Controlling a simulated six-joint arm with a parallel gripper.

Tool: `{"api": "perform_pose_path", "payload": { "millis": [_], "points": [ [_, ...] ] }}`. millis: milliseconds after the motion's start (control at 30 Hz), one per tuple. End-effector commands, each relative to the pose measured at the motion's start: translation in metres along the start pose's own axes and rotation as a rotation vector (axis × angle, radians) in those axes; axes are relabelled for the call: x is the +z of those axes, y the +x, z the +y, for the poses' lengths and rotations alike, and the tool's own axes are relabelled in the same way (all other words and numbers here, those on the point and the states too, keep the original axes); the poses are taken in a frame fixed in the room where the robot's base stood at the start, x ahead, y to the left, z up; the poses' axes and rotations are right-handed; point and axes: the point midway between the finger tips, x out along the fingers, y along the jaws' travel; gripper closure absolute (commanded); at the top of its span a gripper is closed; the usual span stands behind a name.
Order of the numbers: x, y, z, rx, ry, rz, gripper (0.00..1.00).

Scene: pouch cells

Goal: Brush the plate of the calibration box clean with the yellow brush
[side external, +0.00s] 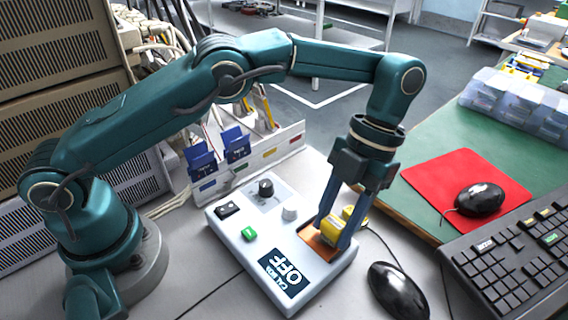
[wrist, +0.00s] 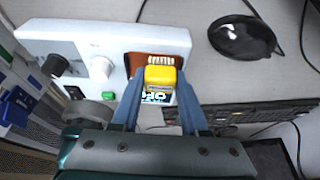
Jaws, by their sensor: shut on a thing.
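The calibration box (side external: 232,221) is a white box with a black knob, a pale knob, a green button and a display that reads OFF. My gripper (side external: 337,225) points down over the plate and is shut on the yellow brush (side external: 331,229). In the wrist view the yellow brush (wrist: 160,76) is between my blue fingers, with its pale bristles toward the plate. Whether the bristles touch the plate is unclear.
A black mouse (side external: 397,290) lies on the bench right of the box. A keyboard (side external: 515,255) and a red mat (side external: 455,185) with another mouse (side external: 479,198) are further right. Blue pouch cells (side external: 236,145) stand in a white rack behind the box.

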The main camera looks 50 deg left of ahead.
Motion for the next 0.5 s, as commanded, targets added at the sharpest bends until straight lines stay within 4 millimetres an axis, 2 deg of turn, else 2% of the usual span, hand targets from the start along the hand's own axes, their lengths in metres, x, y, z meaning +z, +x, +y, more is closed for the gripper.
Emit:
{"api": "perform_pose_path", "payload": {
  "millis": [200, 500],
  "points": [
    [-0.017, 0.007, 0.002, 0.012, 0.003, 0.021, 1.0],
    [-0.024, 0.011, 0.002, 0.012, 0.004, 0.024, 1.0]
  ]
}}
